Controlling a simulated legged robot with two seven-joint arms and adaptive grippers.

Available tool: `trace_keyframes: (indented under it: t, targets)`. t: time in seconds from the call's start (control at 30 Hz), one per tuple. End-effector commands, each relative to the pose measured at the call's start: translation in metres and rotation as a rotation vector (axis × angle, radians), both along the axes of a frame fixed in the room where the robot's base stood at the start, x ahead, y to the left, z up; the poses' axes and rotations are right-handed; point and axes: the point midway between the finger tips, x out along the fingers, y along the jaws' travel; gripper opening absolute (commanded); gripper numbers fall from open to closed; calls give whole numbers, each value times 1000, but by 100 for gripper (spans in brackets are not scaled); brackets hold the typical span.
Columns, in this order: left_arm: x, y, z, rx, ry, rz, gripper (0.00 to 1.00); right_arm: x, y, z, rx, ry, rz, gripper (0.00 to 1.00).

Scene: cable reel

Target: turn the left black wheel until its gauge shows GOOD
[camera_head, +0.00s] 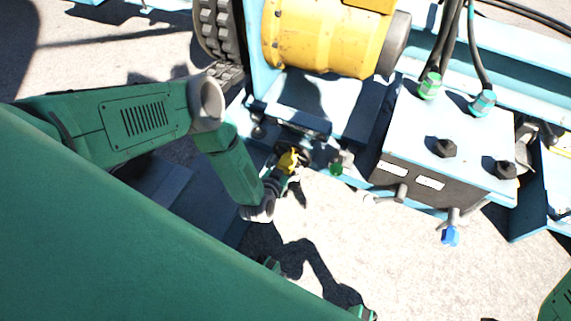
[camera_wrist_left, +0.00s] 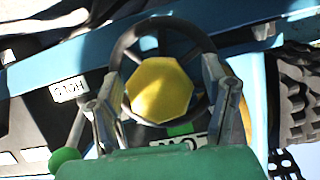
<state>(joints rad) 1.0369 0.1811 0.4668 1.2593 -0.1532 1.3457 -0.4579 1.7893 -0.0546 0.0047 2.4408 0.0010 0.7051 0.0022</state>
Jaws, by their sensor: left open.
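The black wheel (camera_wrist_left: 128,38) with a yellow faceted hub (camera_wrist_left: 160,90) fills the middle of the left wrist view. My left gripper (camera_wrist_left: 164,85) is open, with one finger on each side of the hub and across the wheel. I cannot tell whether the fingers touch the rim. In the head view my left gripper (camera_head: 290,175) is at the blue frame's near edge, beside a small yellow part. A white plate (camera_wrist_left: 178,141) below the hub is mostly hidden, and no gauge reading is legible. My right gripper is not seen.
A green ball knob (camera_wrist_left: 64,160) on a lever and a white label (camera_wrist_left: 68,89) are left of the wheel. In the head view, a dark box with a pale top (camera_head: 440,125) stands to the right, with a blue-tipped lever (camera_head: 450,236). Open ground (camera_head: 400,270) lies in front.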

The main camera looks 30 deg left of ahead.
Motion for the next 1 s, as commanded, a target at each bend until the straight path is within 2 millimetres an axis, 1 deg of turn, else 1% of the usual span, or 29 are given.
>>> trace_keyframes:
  t: [0.07,0.17,0.27,0.5,0.6,0.7,0.83,1.0]
  targets:
    - [-1,0,1,0,0,0,68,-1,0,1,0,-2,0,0]
    - [-9,-1,4,0,0,-1,68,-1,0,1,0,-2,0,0]
    - [-25,-2,10,-1,3,-2,68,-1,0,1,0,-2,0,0]
    - [-73,-7,29,-1,5,-1,68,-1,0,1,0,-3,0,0]
    - [-89,-8,36,-1,5,-1,68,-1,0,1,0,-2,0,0]
    - [-101,-9,40,-1,3,-1,68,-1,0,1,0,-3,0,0]
    - [-109,-10,44,-1,2,-1,68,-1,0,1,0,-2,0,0]
    - [-111,-10,45,0,1,0,68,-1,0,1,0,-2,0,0]
